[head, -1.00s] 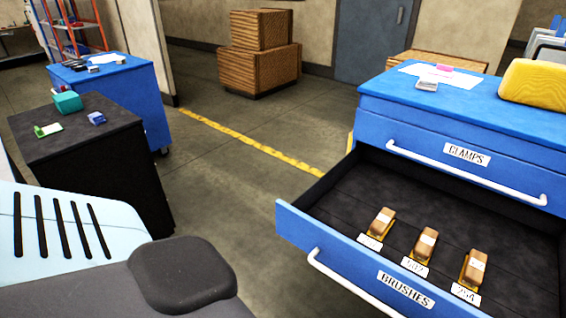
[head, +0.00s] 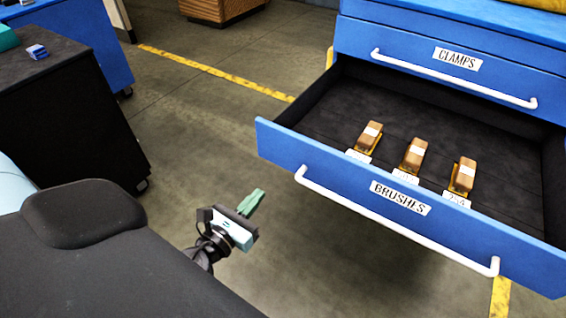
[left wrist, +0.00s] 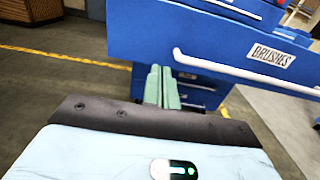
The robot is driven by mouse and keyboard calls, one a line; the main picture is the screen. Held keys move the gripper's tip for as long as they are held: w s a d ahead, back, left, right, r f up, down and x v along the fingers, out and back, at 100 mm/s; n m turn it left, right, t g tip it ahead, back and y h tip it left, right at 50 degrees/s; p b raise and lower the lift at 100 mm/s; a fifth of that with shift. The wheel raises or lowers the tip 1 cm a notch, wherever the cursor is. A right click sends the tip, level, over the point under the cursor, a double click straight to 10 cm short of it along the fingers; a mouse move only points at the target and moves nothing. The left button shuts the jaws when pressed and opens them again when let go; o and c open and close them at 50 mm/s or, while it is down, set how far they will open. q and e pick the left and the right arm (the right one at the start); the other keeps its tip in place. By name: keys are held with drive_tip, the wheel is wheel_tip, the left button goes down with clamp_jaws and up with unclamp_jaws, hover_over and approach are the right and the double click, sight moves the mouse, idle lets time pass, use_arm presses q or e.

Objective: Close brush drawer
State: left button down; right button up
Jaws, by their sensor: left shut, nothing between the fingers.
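The brush drawer (head: 275,146) is pulled open from the blue cabinet, with a white bar handle (head: 395,222) and a BRUSHES label on its front. Three brushes with wooden backs, such as the middle brush (head: 414,155), lie inside near the front, each with a small tag. My left gripper (head: 251,201) is shut and empty, left of the drawer front and apart from it. In the left wrist view its green fingers (left wrist: 162,88) are together, and the drawer front (left wrist: 215,45) with its handle (left wrist: 240,70) is ahead and to the right. My right gripper is not in view.
The CLAMPS drawer (head: 400,50) above is shut. A black cabinet (head: 70,120) stands at the left with a small blue item (head: 37,52) on top. Open floor with a yellow line (head: 215,72) lies between the cabinets. A wooden crate (head: 222,8) is at the back.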

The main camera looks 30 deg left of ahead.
use_arm(q)
drive_tip(key=p, duration=0.2)
approach(292, 157)
drive_tip(key=w, duration=0.5)
drive_tip(key=shift+w, duration=0.15)
drive_tip(key=shift+w+f, duration=0.1)
drive_tip(key=shift+w, duration=0.6)
drive_tip(key=shift+w, duration=0.2)
